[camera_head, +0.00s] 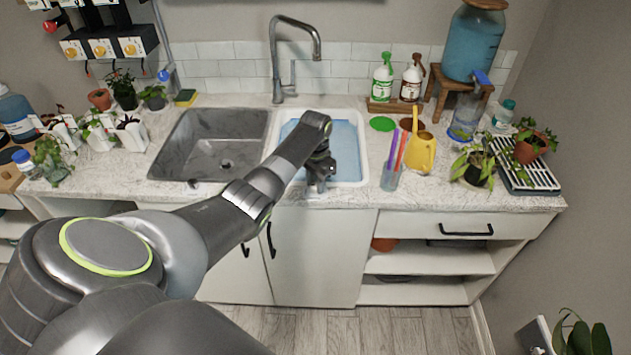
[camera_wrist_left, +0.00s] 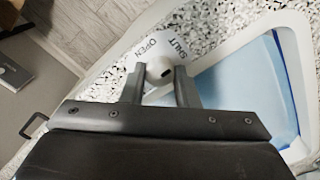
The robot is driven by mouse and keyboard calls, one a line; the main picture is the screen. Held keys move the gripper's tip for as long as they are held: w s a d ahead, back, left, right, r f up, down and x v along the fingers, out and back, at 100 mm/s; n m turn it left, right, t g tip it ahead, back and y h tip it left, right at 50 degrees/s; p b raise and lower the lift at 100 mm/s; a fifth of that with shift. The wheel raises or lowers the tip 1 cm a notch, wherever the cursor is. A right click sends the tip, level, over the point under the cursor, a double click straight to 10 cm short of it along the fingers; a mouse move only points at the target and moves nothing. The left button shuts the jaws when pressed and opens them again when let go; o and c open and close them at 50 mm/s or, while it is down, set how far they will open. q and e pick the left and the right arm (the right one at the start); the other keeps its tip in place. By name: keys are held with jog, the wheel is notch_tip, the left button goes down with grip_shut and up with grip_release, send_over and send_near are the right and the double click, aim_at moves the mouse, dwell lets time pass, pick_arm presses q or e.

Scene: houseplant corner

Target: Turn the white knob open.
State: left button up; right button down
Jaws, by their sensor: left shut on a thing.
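The white knob (camera_wrist_left: 159,70) sits on the speckled counter at the front of the water-filled sink, seen in the left wrist view. A round white plate (camera_wrist_left: 153,45) around it carries the words OPEN on the left and SHUT on the right. A small dark mark shows on the knob; which word it points to is hard to tell. My left gripper (camera_wrist_left: 160,77) is shut on the knob, one finger on each side. In the head view my left gripper (camera_head: 320,187) reaches down at the basin's front edge and hides the knob. My right gripper is not in view.
The right basin (camera_head: 351,130) holds blue water; the left basin (camera_head: 205,150) is empty. A tall tap (camera_head: 276,60) stands behind.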

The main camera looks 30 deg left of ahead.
pick_arm(q)
jog(key=shift+r+n+p, duration=0.2)
jog(key=shift+n+p, duration=0.8)
jog(key=shift+p, duration=0.05)
jog(key=shift+n+p, duration=0.65)
jog(key=shift+n, duration=0.25)
jog(key=n+p, duration=0.2)
jog(key=n, duration=0.3)
jog(key=shift+n+p, duration=0.3)
jog(key=shift+p, duration=0.1)
jog(key=n+p, duration=0.1)
jog(key=n, duration=0.3)
jog(key=shift+w, duration=0.1)
jog(key=shift+f+n+p, duration=0.1)
jog(key=shift+n+p, duration=0.45)
jog(key=shift+n, duration=1.55)
jog(key=o, duration=1)
jog(key=shift+c, duration=0.2)
